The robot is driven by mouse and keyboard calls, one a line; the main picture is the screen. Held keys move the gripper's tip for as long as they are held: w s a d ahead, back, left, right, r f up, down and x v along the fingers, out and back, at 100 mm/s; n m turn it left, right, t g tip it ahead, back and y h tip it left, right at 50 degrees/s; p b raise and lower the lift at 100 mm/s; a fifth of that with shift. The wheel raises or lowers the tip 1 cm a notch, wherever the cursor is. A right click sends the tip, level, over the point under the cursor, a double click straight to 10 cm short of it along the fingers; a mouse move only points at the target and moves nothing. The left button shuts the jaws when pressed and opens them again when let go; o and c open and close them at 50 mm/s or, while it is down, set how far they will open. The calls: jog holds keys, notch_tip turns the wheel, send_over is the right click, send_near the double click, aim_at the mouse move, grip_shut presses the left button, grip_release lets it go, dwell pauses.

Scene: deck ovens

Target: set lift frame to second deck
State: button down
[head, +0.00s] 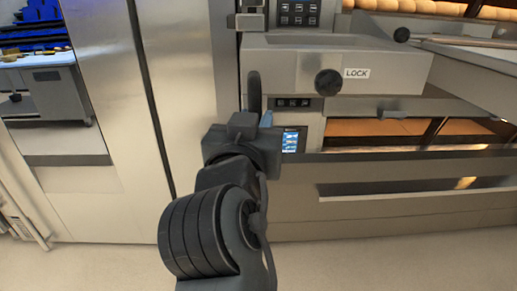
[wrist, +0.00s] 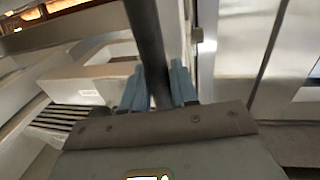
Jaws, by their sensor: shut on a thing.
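The lift frame (head: 290,70) is a grey metal body in front of the ovens, with a LOCK label (head: 357,73) and a round black knob (head: 328,82) on its face. A dark upright handle bar (head: 254,88) stands at its left end. My gripper (head: 255,117) is at the lower part of this bar. In the wrist view the bar (wrist: 146,35) runs between the two blue fingertips, and my gripper (wrist: 158,88) is shut on it. The frame's label side also shows there (wrist: 90,72). The bar's lower end is hidden by my gripper.
Lit oven decks show at the upper right with loaves (head: 480,12) and lower down behind glass (head: 370,127). Small control panels (head: 291,140) sit on the oven's left column. A tall steel cabinet (head: 180,70) stands close on the left. Floor shows below the oven.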

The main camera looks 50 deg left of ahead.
aim_at(255, 86)
notch_tip(255, 86, up, 6)
jog(key=p, duration=0.2)
jog(key=shift+f+p, duration=0.1)
jog(key=shift+p, duration=0.25)
jog(key=c, duration=1)
grip_release()
jog(key=shift+c, duration=0.2)
jog(key=b+v, duration=0.1)
jog(key=v, duration=0.6)
jog(key=shift+s+d, duration=0.25)
jog(key=shift+s, duration=0.1)
